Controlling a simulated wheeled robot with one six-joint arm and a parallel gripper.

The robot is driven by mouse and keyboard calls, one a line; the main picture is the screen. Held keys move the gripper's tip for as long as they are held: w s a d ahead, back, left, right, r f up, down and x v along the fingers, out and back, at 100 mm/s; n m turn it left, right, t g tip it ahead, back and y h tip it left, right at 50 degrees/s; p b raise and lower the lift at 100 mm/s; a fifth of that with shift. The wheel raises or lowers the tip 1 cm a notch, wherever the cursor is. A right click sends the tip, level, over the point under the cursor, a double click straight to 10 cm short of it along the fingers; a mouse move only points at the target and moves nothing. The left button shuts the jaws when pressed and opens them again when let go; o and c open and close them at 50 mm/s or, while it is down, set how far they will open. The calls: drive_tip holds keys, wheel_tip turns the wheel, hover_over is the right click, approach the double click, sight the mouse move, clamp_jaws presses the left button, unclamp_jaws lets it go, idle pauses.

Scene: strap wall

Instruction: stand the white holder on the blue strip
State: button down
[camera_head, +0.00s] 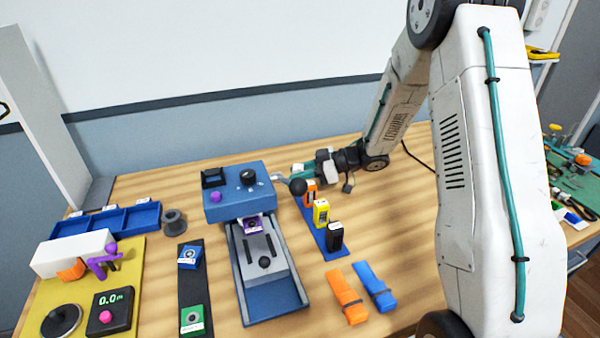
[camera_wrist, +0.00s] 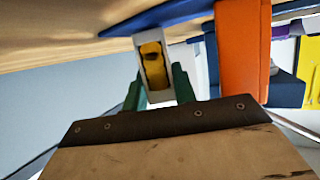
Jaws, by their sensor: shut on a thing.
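My gripper (camera_wrist: 159,88) has its green fingers shut on the white holder (camera_wrist: 143,42), which has a yellow insert (camera_wrist: 154,66) in its face. In the wrist view the holder's far end meets the blue strip (camera_wrist: 180,14); I cannot tell whether it touches. The orange holder (camera_wrist: 243,50) stands close beside it. In the head view my gripper (camera_head: 305,171) is at the back end of the blue strip (camera_head: 316,232), and the white holder is mostly hidden there. Orange (camera_head: 310,187), yellow (camera_head: 321,212) and black (camera_head: 335,237) holders stand in a row on the strip.
A blue machine (camera_head: 238,208) with a black-knobbed lever (camera_head: 298,187) stands just left of the strip, close to my gripper. An orange strap (camera_head: 346,297) and a blue strap (camera_head: 374,287) lie in front. The table right of the strip is clear.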

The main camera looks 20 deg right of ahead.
drive_tip(key=shift+f, duration=0.1)
drive_tip(key=c, duration=1.1)
unclamp_jaws()
